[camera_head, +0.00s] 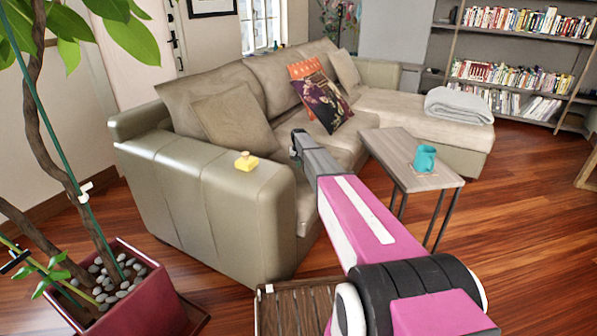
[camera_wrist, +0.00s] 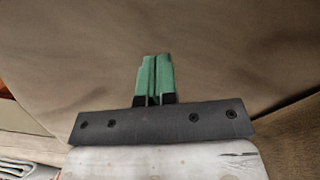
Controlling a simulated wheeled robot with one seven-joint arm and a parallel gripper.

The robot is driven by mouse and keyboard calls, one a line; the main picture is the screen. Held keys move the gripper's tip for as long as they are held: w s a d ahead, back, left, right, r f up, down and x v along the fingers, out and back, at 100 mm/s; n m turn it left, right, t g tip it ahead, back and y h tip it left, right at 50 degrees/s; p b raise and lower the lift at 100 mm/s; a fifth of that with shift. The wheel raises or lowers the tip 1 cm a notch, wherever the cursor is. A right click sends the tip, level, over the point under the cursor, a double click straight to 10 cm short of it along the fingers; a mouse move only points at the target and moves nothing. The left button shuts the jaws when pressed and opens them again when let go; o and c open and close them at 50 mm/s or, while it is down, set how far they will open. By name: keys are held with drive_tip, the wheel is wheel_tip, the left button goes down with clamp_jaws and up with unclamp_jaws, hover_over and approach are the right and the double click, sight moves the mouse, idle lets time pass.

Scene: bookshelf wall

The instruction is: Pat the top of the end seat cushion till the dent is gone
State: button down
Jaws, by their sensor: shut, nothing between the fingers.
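The grey-beige sofa (camera_head: 205,190) runs from the near left armrest to the far chaise. Its near end seat cushion (camera_head: 283,172) shows only partly behind the armrest and my arm. My gripper (camera_head: 296,140) is over the near end of the seat, seen small beside my arm. In the wrist view, my gripper's green fingers (camera_wrist: 154,60) are together and empty, against a broad beige surface (camera_wrist: 230,50) with soft shading. I cannot tell whether the fingertips touch it, and no clear dent stands out.
A beige pillow (camera_head: 232,122) leans on the backrest; orange and dark patterned pillows (camera_head: 325,105) sit farther along. A yellow object (camera_head: 246,161) rests on the armrest. A side table (camera_head: 400,165) with a teal mug (camera_head: 425,158) stands right of my arm. A potted plant (camera_head: 130,295) is at left.

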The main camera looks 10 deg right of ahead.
drive_tip(key=shift+f, duration=1.8)
drive_tip(key=shift+r, duration=2.4)
drive_tip(key=shift+f, duration=0.1)
drive_tip(key=shift+r, duration=0.8)
drive_tip(key=shift+r, duration=1.4)
